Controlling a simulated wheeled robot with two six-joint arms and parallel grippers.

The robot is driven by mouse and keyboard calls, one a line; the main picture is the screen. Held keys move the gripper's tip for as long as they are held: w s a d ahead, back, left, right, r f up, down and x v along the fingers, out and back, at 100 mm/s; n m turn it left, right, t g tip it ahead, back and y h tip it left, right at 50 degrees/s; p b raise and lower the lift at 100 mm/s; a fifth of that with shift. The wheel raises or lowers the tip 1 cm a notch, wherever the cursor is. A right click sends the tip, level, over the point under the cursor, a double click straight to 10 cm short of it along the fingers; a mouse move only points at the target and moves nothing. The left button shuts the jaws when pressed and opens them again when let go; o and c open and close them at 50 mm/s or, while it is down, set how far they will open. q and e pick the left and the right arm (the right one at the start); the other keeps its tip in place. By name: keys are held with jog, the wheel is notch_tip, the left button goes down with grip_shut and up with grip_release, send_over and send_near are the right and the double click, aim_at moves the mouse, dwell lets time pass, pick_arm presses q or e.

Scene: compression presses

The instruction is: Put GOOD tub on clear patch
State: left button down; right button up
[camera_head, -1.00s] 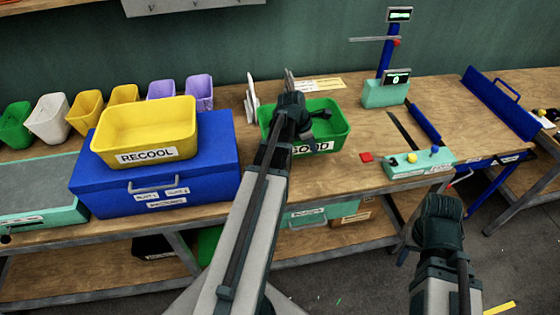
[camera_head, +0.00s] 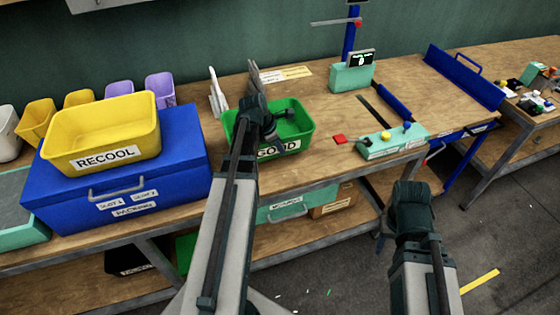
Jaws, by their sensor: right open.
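The green GOOD tub (camera_head: 299,127) sits upright on the wooden bench, with its white label facing me. My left arm reaches across the tub's left side and hides part of it. My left gripper (camera_head: 254,76) is at the tub's far left; I cannot tell whether its jaws are open or shut, or whether they touch the tub. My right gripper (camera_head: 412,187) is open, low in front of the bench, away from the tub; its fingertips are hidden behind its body. Bare bench top (camera_head: 335,108) lies right of the tub; no marked patch is plain.
A yellow RECOOL tub (camera_head: 105,125) stands on a blue box (camera_head: 180,178) at left. White upright pieces (camera_head: 217,93) stand behind the GOOD tub. A red square (camera_head: 339,140) and a teal control panel (camera_head: 392,144) are to its right. A teal-based scale (camera_head: 351,76) stands behind.

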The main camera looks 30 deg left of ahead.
aim_at(280, 155)
pick_arm(q)
jog(key=shift+f, duration=0.1)
notch_tip(280, 155, down, 4)
jog(key=b, duration=0.3)
jog(key=shift+r+b, duration=0.25)
jog(key=shift+b, duration=0.05)
jog(key=shift+f, duration=0.2)
jog(key=c, duration=1)
grip_release()
jog(key=shift+r, duration=0.1)
jog(key=shift+c, duration=0.2)
jog(key=shift+r, duration=0.15)
